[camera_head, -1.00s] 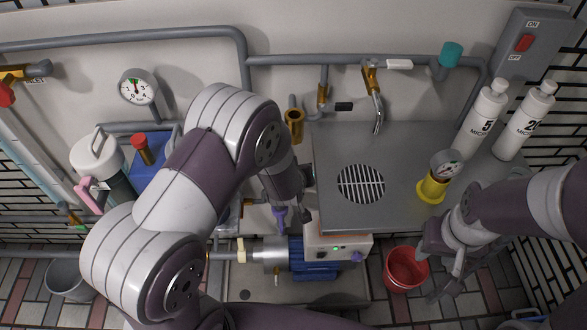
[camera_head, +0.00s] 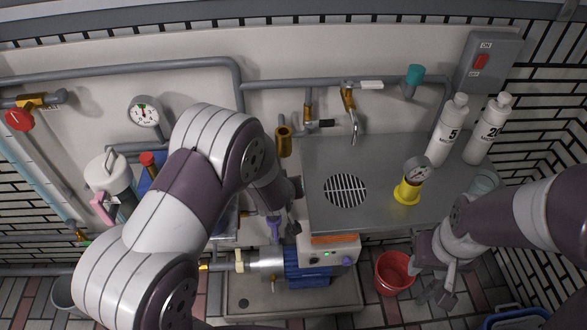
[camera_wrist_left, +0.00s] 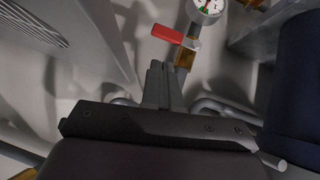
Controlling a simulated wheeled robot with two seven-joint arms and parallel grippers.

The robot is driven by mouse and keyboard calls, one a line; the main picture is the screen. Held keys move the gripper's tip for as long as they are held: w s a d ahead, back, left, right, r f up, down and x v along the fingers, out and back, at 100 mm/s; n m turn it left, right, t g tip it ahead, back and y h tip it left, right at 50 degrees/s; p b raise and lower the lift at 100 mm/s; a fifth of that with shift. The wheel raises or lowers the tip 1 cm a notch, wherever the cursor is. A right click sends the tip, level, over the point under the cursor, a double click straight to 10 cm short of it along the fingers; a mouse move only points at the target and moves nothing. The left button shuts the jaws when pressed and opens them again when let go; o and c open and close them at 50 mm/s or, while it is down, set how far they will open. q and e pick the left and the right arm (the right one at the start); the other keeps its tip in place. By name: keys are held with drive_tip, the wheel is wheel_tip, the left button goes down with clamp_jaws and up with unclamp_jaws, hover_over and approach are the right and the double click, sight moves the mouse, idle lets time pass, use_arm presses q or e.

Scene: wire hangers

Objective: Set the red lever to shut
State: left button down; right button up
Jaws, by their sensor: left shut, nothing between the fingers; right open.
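In the left wrist view a red lever (camera_wrist_left: 168,34) sits on a brass valve (camera_wrist_left: 186,56), beside a round gauge (camera_wrist_left: 208,8). It sticks out sideways to the left of the valve. My left gripper (camera_wrist_left: 163,70) is shut and empty; its fingertips appear just below the lever, with no clear contact. In the head view a red handle (camera_head: 18,119) is on a brass valve at the far left; I cannot tell whether it is the same lever. My left arm hides part of the wall there. My right gripper (camera_head: 436,288) is open and empty at the lower right.
A grey worktop (camera_head: 290,160) holds a yellow-based gauge (camera_head: 407,191) and white bottles (camera_head: 447,135). A red bucket (camera_head: 393,272) stands on the floor near my right gripper. A blue pump (camera_head: 305,265) sits below the worktop. A switch box (camera_head: 488,62) is on the wall.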

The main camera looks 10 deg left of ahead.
use_arm(q)
drive_tip(key=s+f+m+g, duration=0.2)
drive_tip(key=s+f+g, duration=0.15)
drive_tip(key=s, duration=0.25)
drive_tip(key=s+a+r+m+g, duration=0.1)
drive_tip(key=s+a+r+g, duration=0.15)
drive_tip(key=s+r, duration=0.45)
drive_tip(key=s+a+r+m+g, duration=0.2)
drive_tip(key=s+r+g, duration=0.15)
drive_tip(key=s, duration=0.55)
wheel_tip(320, 180, up, 15)
drive_tip(key=a+t+p, duration=0.1)
drive_tip(key=t+p, duration=0.1)
drive_tip(key=p, duration=1)
drive_tip(key=shift+w+n, duration=0.4)
drive_tip(key=shift+w, duration=0.05)
drive_tip(key=shift+w, duration=0.1)
drive_tip(key=shift+a+r, duration=0.1)
